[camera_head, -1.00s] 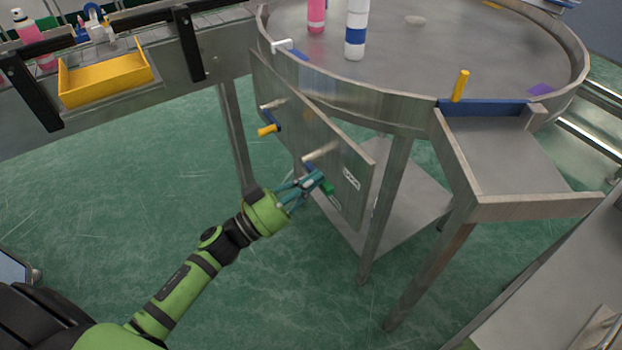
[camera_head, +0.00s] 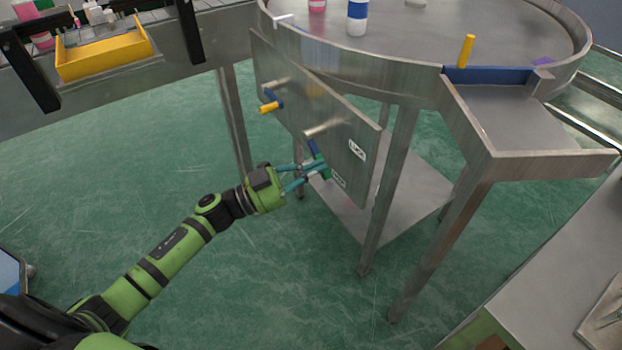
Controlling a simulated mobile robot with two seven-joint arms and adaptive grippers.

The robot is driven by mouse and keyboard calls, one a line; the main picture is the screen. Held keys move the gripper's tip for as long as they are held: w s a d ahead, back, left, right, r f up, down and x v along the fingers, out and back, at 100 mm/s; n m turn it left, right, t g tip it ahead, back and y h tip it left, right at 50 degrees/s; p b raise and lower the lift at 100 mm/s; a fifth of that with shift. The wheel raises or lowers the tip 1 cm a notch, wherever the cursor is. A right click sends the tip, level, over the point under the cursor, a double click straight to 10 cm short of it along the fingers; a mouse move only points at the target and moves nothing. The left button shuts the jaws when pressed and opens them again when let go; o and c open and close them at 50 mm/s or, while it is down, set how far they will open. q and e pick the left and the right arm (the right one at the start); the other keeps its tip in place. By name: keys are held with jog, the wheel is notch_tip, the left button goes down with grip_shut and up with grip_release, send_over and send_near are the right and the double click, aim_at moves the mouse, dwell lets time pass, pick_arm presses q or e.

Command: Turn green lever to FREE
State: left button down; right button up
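The green lever handle (camera_head: 327,172) sits at the end of a dark blue arm (camera_head: 313,148) on the grey metal panel (camera_head: 340,125) below the round table. The lever hangs downward from its shaft. My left gripper (camera_head: 322,167) has its teal fingers at the green handle and appears closed around it; the fingers partly cover the handle. Two small white labels sit on the panel, an upper one (camera_head: 357,150) right of the lever and a lower one (camera_head: 338,180) just beside the handle. Their text is too small to read. My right gripper is not in view.
A yellow-handled lever (camera_head: 270,107) is on the same panel, up and left. The round table (camera_head: 430,45) holds bottles, and a chute (camera_head: 510,118) with a yellow peg (camera_head: 465,52) extends right. Green floor around my arm is clear.

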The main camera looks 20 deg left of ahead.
pick_arm(q)
jog(key=w+a+f+m+g+y+b, duration=0.1)
jog(key=w+a+f+m+g+b, duration=0.1)
jog(key=m, duration=0.8)
jog(key=shift+w+a+f+m+g+b, duration=0.4)
jog(key=shift+a+f+g+b, duration=0.3)
jog(key=shift+f+b, duration=0.45)
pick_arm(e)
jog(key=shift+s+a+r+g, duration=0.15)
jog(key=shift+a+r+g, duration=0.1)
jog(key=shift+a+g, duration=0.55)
pick_arm(q)
jog(key=shift+a+r, duration=0.1)
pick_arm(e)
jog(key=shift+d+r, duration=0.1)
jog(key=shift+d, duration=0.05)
